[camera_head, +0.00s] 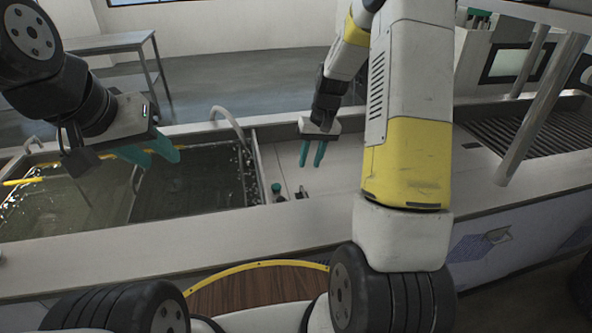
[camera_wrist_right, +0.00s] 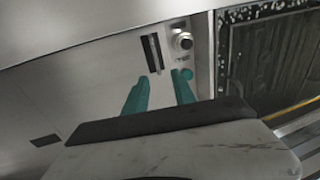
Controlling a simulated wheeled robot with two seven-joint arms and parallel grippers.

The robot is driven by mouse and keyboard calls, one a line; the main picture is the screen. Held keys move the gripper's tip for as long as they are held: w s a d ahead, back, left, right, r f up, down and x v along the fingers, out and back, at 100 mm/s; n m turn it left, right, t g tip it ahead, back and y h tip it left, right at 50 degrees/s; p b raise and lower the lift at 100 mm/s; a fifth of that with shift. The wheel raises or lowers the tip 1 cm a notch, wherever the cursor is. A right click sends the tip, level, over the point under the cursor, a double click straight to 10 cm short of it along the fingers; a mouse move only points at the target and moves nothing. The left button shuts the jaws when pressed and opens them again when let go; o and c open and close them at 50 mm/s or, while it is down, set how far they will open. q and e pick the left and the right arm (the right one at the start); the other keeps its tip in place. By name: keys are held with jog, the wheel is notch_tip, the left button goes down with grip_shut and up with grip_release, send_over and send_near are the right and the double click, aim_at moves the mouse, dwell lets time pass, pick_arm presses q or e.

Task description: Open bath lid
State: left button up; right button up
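The bath (camera_head: 262,170) is a long sunken tank of dark, greenish water at the left of the counter in the camera_head view. A curved pale metal bar (camera_head: 228,117) rises at its back right corner. I cannot tell whether a clear lid lies over the water. My left gripper (camera_head: 164,162) hangs above the bath, its teal fingers apart with nothing seen between them. My right gripper (camera_head: 312,160) is over the counter right of the bath, open and empty. In the camera_wrist_right view its teal fingers (camera_wrist_right: 160,92) stand apart, and the bath (camera_wrist_right: 218,45) is at the right.
A ribbed drain area (camera_head: 530,130) and a metal post (camera_head: 540,110) are farther right. A metal table (camera_head: 105,42) stands behind.

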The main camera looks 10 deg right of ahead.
jog(key=f, duration=0.7)
jog(key=a+f, duration=0.1)
jog(key=f, duration=0.3)
jog(key=shift+w+a, duration=0.1)
jog(key=shift+w, duration=0.25)
grip_shut()
dwell(0.9)
